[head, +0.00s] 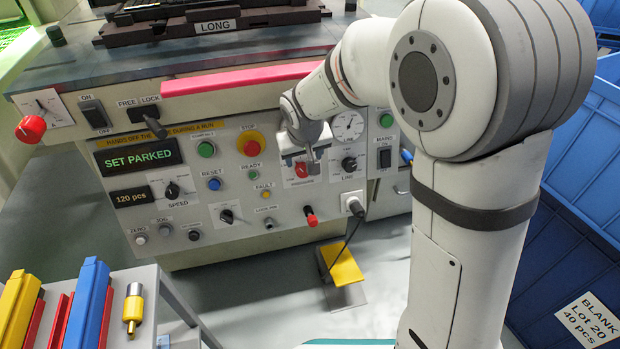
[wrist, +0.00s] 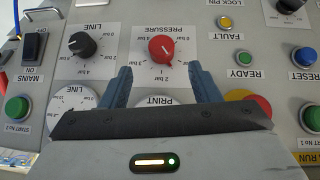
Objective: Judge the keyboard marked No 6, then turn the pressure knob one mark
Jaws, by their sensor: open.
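The red pressure knob (wrist: 161,48) sits on a white plate labelled PRESSURE with a bar scale in the wrist view. Its exact setting is too small to tell. The knob also shows on the front panel in the head view (head: 301,170). My gripper (wrist: 160,68) is open and empty. Its two blue-grey fingers point toward the knob, one to each side and apart from it. In the head view my gripper (head: 312,153) is close in front of the panel by the knob. No keyboard marked No 6 can be made out.
The black LINE knob (wrist: 82,44) is beside the pressure knob, with a green READY button (wrist: 243,58) on the other side. A pink bar (head: 240,78) runs above the panel. The display (head: 138,158) reads SET PARKED. Blue crates (head: 590,150) stand at right.

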